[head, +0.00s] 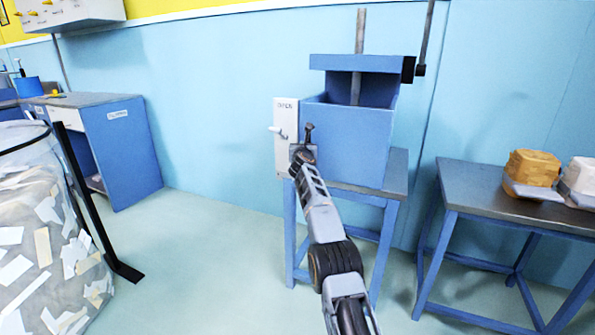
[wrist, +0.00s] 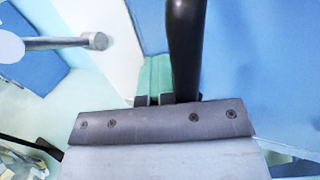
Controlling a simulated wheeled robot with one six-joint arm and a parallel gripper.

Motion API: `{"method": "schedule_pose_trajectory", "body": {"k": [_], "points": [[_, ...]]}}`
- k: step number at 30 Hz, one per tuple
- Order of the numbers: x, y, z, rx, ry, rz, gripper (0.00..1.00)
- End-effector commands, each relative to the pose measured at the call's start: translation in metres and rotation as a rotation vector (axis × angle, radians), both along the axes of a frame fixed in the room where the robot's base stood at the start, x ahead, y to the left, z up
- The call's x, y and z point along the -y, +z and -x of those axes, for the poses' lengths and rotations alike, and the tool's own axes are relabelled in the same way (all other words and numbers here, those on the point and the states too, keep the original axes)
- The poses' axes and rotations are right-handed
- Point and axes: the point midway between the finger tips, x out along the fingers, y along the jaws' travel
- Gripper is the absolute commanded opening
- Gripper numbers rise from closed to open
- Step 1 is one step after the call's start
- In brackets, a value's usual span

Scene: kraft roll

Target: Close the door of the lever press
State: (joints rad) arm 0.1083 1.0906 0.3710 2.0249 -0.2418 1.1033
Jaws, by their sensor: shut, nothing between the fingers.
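The lever press (head: 350,140) is a blue box on a blue stand, with a raised blue top plate and a grey upright rod. The panel (wrist: 93,22) and the grey handle end (wrist: 97,41) also show in the wrist view.
A dark lever arm (head: 425,40) rises at the press's right. A grey-topped table (head: 470,185) with wrapped blocks stands right. A blue workbench (head: 120,150) and a clear bin of paper scraps (head: 50,230) are left. The floor (head: 210,250) between is clear.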

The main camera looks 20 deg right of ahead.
Motion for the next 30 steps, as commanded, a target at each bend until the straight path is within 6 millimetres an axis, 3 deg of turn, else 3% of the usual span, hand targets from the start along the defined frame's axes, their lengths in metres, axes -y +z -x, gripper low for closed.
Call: {"method": "schedule_pose_trajectory", "body": {"k": [8, 17, 18, 30], "points": [[-0.025, -0.004, 0.023, 0.008, -0.001, 0.003, 0.0], [-0.061, -0.004, 0.064, 0.003, 0.001, 0.0, 0.0], [-0.064, 0.002, 0.067, -0.001, -0.001, 0.001, 0.0], [-0.086, 0.001, 0.094, -0.002, -0.002, -0.002, 0.0]]}}
